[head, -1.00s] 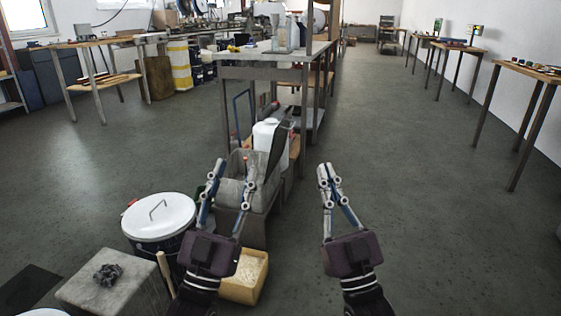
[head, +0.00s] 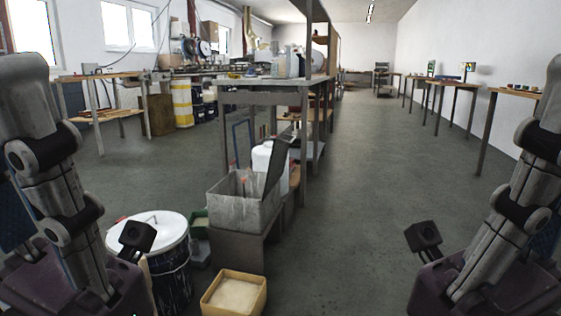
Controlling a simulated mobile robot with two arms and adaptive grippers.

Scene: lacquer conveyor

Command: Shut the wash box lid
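The wash box (head: 236,211) is an open-topped grey metal box on a low dark stand, left of the middle in the head view. Its dark lid (head: 277,168) stands raised at the box's right side, tilted upward. Some thin reddish and pale items show inside. My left gripper (head: 75,190) is large and close to the camera at the left edge. My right gripper (head: 490,190) is likewise close at the right edge. Both look open and empty, with parts cut off by the frame. Neither touches the box or lid.
A white-lidded drum (head: 150,228) stands left of the box. A wooden tray (head: 233,295) of pale material lies in front. A white canister (head: 263,158) and a workbench (head: 262,97) stand behind the box.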

